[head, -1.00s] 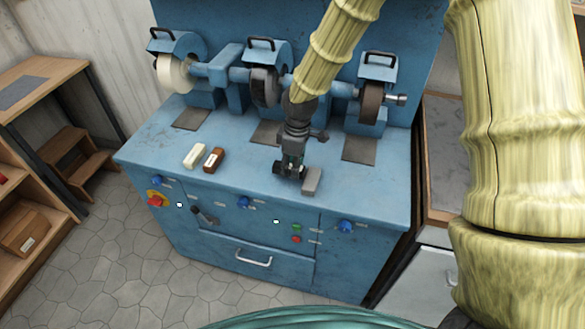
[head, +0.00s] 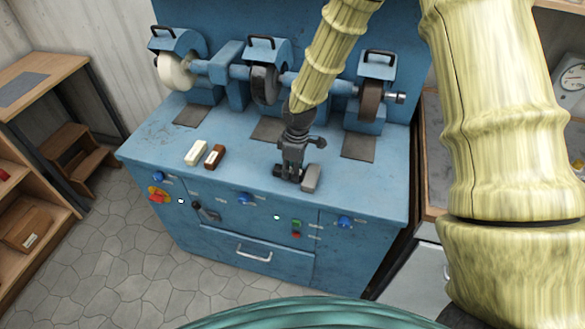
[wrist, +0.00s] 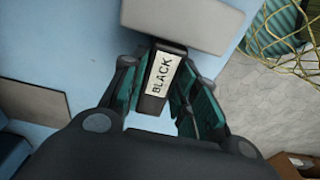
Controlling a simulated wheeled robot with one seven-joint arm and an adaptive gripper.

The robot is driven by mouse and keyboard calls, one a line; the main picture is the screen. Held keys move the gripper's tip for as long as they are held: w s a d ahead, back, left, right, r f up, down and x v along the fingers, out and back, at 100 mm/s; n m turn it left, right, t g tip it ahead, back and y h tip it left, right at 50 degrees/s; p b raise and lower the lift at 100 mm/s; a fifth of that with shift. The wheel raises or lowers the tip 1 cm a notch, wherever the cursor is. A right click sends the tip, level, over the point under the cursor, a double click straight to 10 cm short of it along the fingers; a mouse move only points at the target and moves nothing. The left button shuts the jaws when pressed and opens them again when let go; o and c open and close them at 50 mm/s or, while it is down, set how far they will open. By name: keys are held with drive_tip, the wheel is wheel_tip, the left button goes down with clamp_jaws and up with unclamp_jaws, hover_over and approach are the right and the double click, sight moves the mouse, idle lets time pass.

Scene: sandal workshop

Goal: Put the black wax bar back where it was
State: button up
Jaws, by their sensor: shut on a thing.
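The black wax bar (wrist: 158,78) is between my gripper's fingers in the wrist view, its white label reading BLACK. My gripper (head: 289,177) is shut on it, low over the front of the blue bench top (head: 240,170). In the head view the gripper hides most of the bar. A grey bar (head: 311,178) lies just right of the gripper; it also shows in the wrist view (wrist: 175,22), close to the black bar's far end. I cannot tell whether the black bar touches the bench or the grey bar.
A white bar (head: 196,153) and a brown bar (head: 215,156) lie side by side to the left, with bare bench between them and my gripper. Grinding and polishing wheels (head: 265,85) stand behind. Knobs and buttons (head: 296,229) line the front panel.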

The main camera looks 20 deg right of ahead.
drive_tip(key=o, duration=1.1)
drive_tip(key=shift+r, duration=0.1)
wheel_tip(320, 180, up, 12)
drive_tip(key=b, duration=0.2)
drive_tip(key=shift+s+d+b, duration=0.3)
drive_tip(key=shift+d+b, duration=0.05)
drive_tip(key=shift+d, duration=0.05)
